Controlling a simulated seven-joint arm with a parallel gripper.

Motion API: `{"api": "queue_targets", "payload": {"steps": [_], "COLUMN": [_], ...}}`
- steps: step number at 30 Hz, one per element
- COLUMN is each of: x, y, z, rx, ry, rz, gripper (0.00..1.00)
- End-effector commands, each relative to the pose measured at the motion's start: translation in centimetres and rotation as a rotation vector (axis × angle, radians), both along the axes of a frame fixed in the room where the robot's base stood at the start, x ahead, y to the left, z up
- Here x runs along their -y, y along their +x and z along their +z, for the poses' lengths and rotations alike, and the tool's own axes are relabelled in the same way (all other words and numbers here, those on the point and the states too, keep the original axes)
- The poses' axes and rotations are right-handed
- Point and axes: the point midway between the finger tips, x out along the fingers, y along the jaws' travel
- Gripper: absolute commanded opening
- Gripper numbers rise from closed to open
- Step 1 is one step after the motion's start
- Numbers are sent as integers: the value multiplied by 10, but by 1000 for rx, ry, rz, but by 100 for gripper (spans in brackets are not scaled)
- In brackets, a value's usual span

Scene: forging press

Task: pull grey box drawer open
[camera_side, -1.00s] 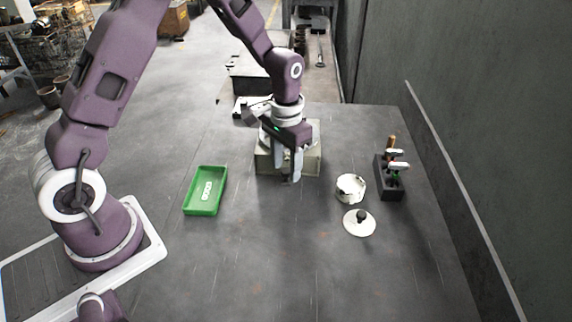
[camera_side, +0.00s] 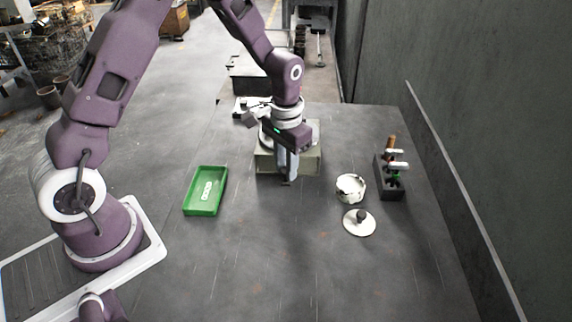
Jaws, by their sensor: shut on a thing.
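The grey box (camera_side: 307,165) with the drawer stands on the dark table, towards its back middle. My gripper (camera_side: 287,182) points down at the box's front face, and its fingers are shut there. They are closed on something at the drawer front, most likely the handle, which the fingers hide. The drawer looks flush with the box; I see no clear gap. My gripper and wrist cover much of the box's top and front.
A green tray (camera_side: 189,211) lies left of the box. A white pot (camera_side: 351,187), its lid (camera_side: 359,229) and a black tool rack (camera_side: 390,180) stand to the right. The table (camera_side: 275,260) in front of the box is clear.

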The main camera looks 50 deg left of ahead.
Motion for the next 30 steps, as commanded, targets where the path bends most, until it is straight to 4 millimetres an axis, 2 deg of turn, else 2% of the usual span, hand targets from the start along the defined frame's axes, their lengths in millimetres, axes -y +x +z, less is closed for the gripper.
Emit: {"api": "queue_targets", "payload": {"steps": [27, 30], "x": [0, 6], "y": [1, -4], "z": [1, 1], "rx": [2, 2], "ry": [0, 0], "rz": [0, -1], "gripper": [0, 0]}}
